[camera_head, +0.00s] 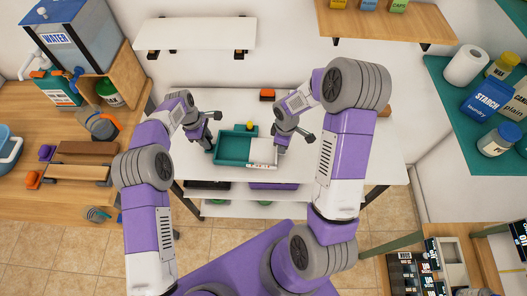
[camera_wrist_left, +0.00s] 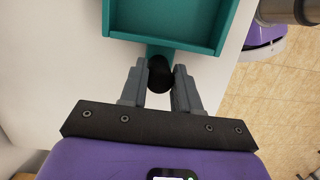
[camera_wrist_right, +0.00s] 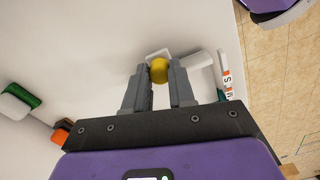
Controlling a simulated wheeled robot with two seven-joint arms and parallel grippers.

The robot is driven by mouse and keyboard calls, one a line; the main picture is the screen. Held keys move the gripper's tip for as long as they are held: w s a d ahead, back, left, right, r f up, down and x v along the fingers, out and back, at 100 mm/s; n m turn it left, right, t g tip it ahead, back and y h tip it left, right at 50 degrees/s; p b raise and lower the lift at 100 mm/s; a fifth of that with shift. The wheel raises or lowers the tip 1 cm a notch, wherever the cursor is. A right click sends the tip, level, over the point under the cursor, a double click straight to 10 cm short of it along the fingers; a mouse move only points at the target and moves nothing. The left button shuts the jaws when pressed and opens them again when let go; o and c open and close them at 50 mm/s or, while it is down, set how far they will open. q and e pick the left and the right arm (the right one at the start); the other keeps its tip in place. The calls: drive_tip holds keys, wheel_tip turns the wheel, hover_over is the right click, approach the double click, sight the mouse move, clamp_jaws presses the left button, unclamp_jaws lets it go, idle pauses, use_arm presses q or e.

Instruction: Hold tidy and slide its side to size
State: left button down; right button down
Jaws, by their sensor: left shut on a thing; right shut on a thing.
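The tidy is a teal open tray (camera_head: 229,150) on the white table, with a white sliding side part (camera_head: 262,151) at its right. In the left wrist view its teal wall (camera_wrist_left: 160,38) is just beyond my fingers. My left gripper (camera_head: 209,146) is at the tray's left end, shut on a black knob (camera_wrist_left: 159,78) on a teal tab. My right gripper (camera_head: 279,147) is at the right end, shut on a yellow knob (camera_wrist_right: 159,70) by a white piece. A strip with printed letters (camera_wrist_right: 225,75) lies beside it. My fingers partly hide both knobs.
An orange block (camera_head: 267,95) lies behind the tray on the white table (camera_head: 340,165). Shelves hang on the wall behind. A wooden counter (camera_head: 50,205) with bottles is at left.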

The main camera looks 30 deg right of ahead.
drive_tip(key=shift+s+d, duration=0.25)
drive_tip(key=shift+d, duration=0.1)
drive_tip(key=c, duration=0.9)
unclamp_jaws()
drive_tip(key=shift+o, duration=0.2)
drive_tip(key=shift+w, duration=0.1)
drive_tip(key=shift+a, duration=0.1)
wheel_tip(320, 180, up, 12)
